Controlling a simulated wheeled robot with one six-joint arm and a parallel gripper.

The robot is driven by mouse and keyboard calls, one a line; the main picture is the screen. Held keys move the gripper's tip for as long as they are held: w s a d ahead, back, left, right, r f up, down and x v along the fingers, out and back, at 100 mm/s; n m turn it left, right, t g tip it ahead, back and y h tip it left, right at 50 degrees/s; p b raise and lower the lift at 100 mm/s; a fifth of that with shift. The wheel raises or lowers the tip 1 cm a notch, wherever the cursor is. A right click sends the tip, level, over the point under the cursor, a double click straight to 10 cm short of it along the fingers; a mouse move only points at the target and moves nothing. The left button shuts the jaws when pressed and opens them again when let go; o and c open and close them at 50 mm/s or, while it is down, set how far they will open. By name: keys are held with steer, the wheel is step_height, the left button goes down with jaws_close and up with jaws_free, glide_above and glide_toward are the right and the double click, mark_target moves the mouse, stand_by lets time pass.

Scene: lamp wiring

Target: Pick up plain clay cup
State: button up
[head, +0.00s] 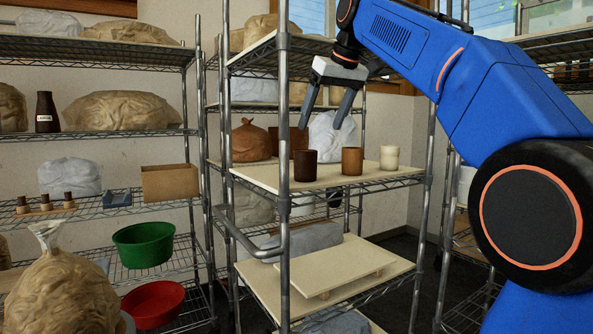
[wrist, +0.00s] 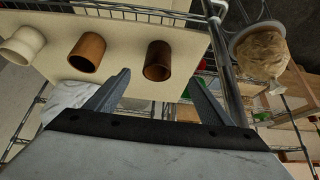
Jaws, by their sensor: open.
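Three cups stand in a row on a pale board (head: 268,177) on the middle rack's shelf. They are a dark brown cup (head: 306,165), a lighter reddish-brown clay-coloured cup (head: 352,161) and a cream cup (head: 389,157). My gripper (head: 322,127) is open and empty, above the board and apart from the cups. In the wrist view, the dark brown cup (wrist: 158,61) lies beyond the gap between my fingertips (wrist: 157,78). The reddish-brown cup (wrist: 87,53) is left of my fingers, and the cream cup (wrist: 22,46) is at the far left.
A metal rack post (head: 284,150) stands just left of the dark cup. A brown bag (head: 251,142) and a brown box (head: 292,138) are behind the cups. Another board (head: 345,268) lies on the shelf below. The left rack holds a green bowl (head: 144,245) and a red bowl (head: 153,303).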

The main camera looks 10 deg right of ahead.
mark_target(302, 164)
steer(key=x, duration=0.8)
steer(key=w+x, duration=0.1)
steer(key=x, duration=0.3)
steer(key=shift+a+r, duration=0.25)
steer(key=shift+r, duration=0.1)
steer(key=shift+w+d+r+x, duration=0.1)
steer(key=shift+w+x, duration=0.05)
steer(key=shift+x, duration=0.7)
steer(key=shift+w+d+r+x, duration=0.1)
steer(key=shift+w+x, duration=0.1)
steer(key=shift+x, duration=0.65)
steer(key=shift+w+r+x, duration=0.1)
steer(key=shift+w+x, duration=0.05)
steer(key=shift+x, duration=0.7)
steer(key=c, duration=1.3)
